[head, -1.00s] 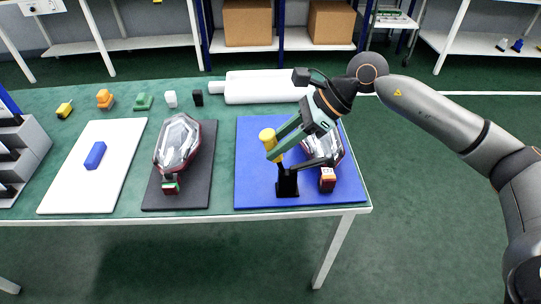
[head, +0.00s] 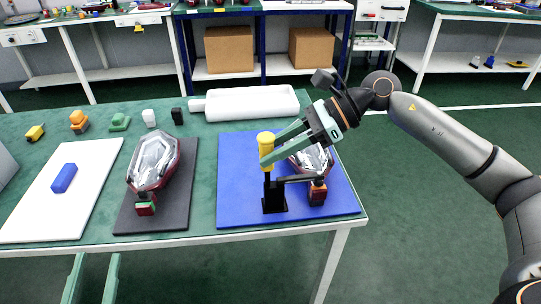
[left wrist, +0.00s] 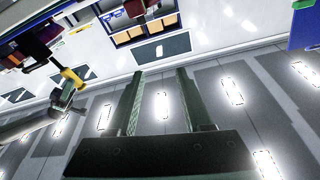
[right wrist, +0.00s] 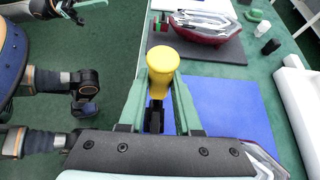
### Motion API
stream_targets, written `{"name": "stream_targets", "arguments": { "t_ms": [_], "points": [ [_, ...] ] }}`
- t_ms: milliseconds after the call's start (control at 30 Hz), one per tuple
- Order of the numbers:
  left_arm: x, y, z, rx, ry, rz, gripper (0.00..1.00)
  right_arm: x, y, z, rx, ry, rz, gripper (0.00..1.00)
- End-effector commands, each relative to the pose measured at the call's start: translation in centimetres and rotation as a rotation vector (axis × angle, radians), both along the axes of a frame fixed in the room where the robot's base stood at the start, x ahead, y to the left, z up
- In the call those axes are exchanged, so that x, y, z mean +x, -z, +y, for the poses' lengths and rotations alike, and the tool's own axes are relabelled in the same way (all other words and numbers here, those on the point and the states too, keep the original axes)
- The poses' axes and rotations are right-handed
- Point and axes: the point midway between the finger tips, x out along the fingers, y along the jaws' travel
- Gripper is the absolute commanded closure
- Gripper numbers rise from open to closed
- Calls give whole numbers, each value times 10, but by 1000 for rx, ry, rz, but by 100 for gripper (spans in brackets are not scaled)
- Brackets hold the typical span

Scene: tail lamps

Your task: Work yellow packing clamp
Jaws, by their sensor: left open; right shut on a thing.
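The packing clamp has a yellow handle (head: 266,150) and a black base (head: 274,197) on the blue mat (head: 235,190). The handle stands roughly upright above the base. My right gripper (head: 268,158) is shut on the handle; in the right wrist view its green fingers lie on both sides of the yellow handle (right wrist: 162,68). A tail lamp (head: 312,160) lies on the blue mat beside the clamp, partly hidden by my right gripper. My left gripper (head: 92,280) is open and empty, low in front of the table edge; its spread fingers show in the left wrist view (left wrist: 160,95).
A second tail lamp (head: 153,165) lies on a dark mat (head: 180,205). A white board (head: 40,215) holds a blue block (head: 64,178). The front edge of the table is clear.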

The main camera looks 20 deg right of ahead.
Motion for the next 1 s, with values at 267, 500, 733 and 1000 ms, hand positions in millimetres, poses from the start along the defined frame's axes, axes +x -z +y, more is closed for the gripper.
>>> {"name": "stream_targets", "arguments": {
  "t_ms": [267, 500, 733, 1000],
  "points": [
    [-13, -42, -4, 1, 30, -190, 50, 0, 1, -2, 31, 1, -9, 100],
    [-17, -52, -5, 1, 37, -230, 50, 0, 0, -3, 37, 1, -10, 100],
    [-17, -52, -5, 1, 37, -230, 50, 0, 0, -3, 37, 1, -10, 100],
    [-17, -52, -5, 0, 37, -230, 50, -1, 0, -3, 36, 1, -10, 45]
  ]
}}
